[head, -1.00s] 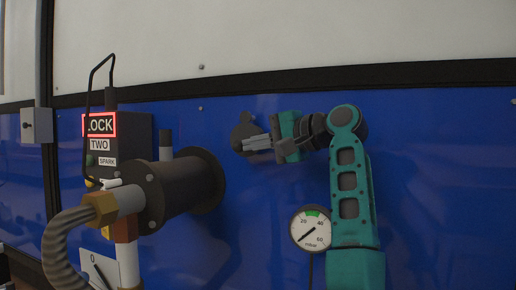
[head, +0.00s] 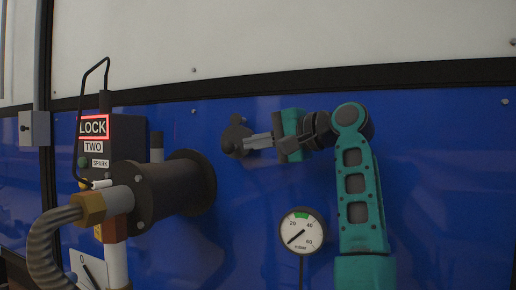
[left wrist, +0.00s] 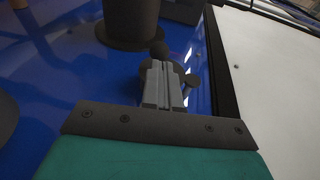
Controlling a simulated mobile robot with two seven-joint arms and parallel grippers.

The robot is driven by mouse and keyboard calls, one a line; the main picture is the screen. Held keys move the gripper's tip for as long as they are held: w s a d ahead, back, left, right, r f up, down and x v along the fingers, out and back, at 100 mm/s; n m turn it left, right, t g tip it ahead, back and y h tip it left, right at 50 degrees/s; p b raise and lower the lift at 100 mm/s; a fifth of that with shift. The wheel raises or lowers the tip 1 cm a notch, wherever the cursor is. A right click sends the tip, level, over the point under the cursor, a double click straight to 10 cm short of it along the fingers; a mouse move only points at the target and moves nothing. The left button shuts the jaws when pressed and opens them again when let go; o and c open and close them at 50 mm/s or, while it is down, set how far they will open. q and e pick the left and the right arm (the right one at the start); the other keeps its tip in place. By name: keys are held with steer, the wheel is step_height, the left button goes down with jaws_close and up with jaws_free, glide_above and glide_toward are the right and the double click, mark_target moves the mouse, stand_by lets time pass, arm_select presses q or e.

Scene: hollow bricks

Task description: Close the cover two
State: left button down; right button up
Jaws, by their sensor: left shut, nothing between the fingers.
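My right gripper is out of view.
A dark box (head: 128,128) reading LOCK, TWO and SPARK stands at the left with a black wire handle. A ribbed hose (head: 48,245) joins the pipe by a brass nut. A pressure gauge (head: 302,231) is below my arm. The wall right of my arm is clear.

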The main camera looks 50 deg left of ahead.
arm_select(q)
steer(key=p+v, duration=0.1)
steer(key=v, duration=0.9)
steer(key=shift+d+r, duration=0.25)
steer(key=shift+d, duration=0.1)
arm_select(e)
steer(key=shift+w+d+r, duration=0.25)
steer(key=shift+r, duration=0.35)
arm_select(q)
steer(key=shift+w, duration=0.2)
